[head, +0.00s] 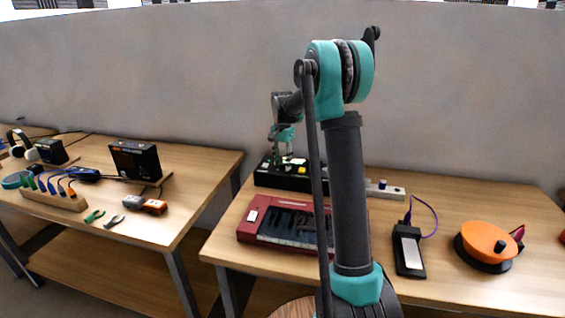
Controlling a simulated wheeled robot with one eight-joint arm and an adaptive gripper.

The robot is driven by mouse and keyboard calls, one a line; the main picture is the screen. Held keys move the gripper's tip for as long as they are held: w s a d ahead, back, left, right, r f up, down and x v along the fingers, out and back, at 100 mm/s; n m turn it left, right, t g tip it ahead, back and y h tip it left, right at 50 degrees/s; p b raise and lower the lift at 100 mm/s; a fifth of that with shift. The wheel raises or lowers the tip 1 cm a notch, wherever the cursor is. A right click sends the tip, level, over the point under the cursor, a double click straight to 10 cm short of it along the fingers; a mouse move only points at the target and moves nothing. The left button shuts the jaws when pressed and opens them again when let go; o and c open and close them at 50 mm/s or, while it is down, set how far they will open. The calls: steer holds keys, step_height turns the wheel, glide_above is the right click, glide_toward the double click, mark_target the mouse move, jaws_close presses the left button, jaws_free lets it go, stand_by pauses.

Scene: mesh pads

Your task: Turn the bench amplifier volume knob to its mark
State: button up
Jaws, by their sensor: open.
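My gripper (286,151) is small in the head view. It points down above a black box (264,178) with several small yellow and white parts on top, on the right table. It looks open, and I see nothing between its fingers. I cannot tell whether the fingers touch anything on the box. I cannot tell for sure which thing is the bench amplifier; the black box under my gripper may be it. No volume knob or mark can be made out there. My arm hides the box's right part.
A red keyboard (262,234) lies in front of the box. Right of my arm are a black pedal (407,252) with a purple cable and an orange disc (479,242) with a black knob. The left table (110,185) holds tools and black devices; a gap separates the tables.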

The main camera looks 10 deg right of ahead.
mark_target(283, 164)
steer(key=shift+r, duration=0.1)
step_height(283, 164, up, 12)
stand_by(0.5)
steer(key=shift+s, duration=0.15)
